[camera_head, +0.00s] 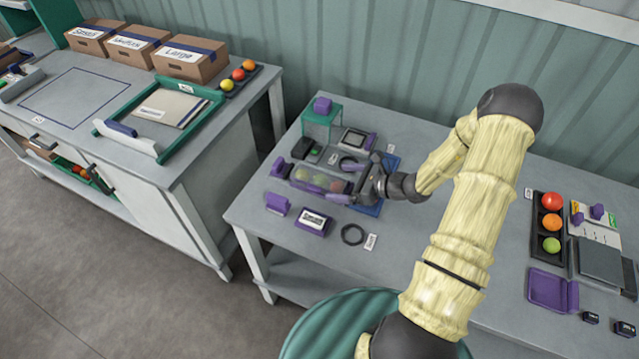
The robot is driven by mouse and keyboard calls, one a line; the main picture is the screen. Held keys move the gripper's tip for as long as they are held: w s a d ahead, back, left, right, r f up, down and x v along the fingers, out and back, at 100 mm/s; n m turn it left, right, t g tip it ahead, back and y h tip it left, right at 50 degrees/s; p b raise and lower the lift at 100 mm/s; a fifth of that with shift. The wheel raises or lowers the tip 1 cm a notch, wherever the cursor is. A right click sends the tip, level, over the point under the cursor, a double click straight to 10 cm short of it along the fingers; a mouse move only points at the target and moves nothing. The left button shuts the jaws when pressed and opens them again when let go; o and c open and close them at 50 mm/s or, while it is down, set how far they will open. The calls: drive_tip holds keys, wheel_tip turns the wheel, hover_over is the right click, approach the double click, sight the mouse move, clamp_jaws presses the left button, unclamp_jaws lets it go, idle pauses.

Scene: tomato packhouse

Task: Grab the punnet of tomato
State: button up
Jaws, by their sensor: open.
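The punnet of tomato (308,177) is a clear box with green and reddish fruit inside. It lies on the middle grey table, near its left end. My gripper (345,182) is at the right end of the punnet, its fingers pointing left towards it. The jaws are open, and a dark finger reaches along the punnet's far side. The near finger looks purple and overlaps the punnet's right end. I cannot tell whether the fingers touch the punnet.
A purple block (278,203), a labelled purple box (314,222) and a black ring (353,234) lie in front. A green stand (322,118) and a scale (355,140) are behind. A black tray (549,228) of tomatoes is at right. A green stool (335,325) stands in front.

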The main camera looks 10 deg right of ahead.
sight(326, 180)
drive_tip(key=p+x, duration=0.1)
drive_tip(key=x, duration=0.4)
drive_tip(key=shift+w+a+p, duration=0.1)
drive_tip(key=shift+p, duration=0.2)
drive_tip(key=shift+c, duration=0.4)
drive_tip(key=c, duration=1.6)
drive_tip(key=shift+r, duration=0.2)
wheel_tip(326, 180, up, 10)
drive_tip(key=shift+f+b, duration=0.15)
drive_tip(key=shift+b, duration=0.4)
